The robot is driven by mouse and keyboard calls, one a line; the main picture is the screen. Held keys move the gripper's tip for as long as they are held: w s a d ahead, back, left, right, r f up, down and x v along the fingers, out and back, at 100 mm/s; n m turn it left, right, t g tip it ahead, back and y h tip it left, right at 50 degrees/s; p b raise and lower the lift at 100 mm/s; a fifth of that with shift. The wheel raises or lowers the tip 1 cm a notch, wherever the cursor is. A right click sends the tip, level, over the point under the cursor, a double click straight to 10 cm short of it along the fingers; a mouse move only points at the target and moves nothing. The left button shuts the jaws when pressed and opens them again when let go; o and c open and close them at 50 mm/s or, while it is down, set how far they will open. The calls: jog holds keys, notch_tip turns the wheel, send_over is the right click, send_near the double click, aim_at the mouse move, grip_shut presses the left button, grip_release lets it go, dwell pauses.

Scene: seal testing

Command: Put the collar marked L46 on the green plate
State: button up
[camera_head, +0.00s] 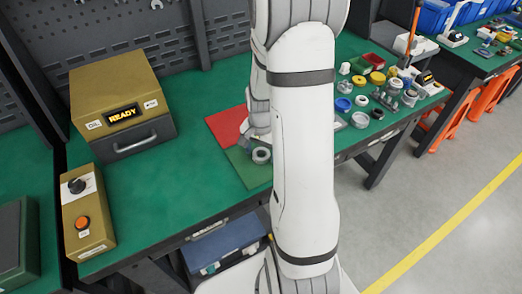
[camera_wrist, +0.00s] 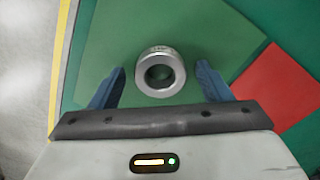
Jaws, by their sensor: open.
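A grey metal collar (camera_wrist: 160,73) with a round hole lies flat on the green plate (camera_wrist: 215,38). It also shows in the head view (camera_head: 261,155), on the green plate (camera_head: 243,167) beside my arm. I cannot read any marking on it as L46. My gripper (camera_wrist: 161,70) is open, with one blue finger on each side of the collar and a visible gap at both sides. In the head view my arm hides most of the gripper.
A red plate (camera_head: 226,123) adjoins the green one. A tan box reading READY (camera_head: 120,105) and a control box (camera_head: 88,212) stand at the left. Several collars, rings and fittings, including a blue ring (camera_head: 342,105), crowd the bench's right. The bench's middle-left is clear.

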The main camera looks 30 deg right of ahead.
aim_at(260, 154)
notch_tip(260, 154, up, 12)
jog(key=s+a+r+n+t, duration=0.2)
jog(key=s+a+r+n, duration=0.6)
jog(key=s+a+n, duration=0.2)
jog(key=s+a, duration=0.2)
jog(key=s, duration=0.1)
jog(key=shift+s+r+n+t+p, duration=0.15)
jog(key=shift+r+n+t+p, duration=0.15)
jog(key=shift+n, duration=0.1)
jog(key=shift+c, duration=0.4)
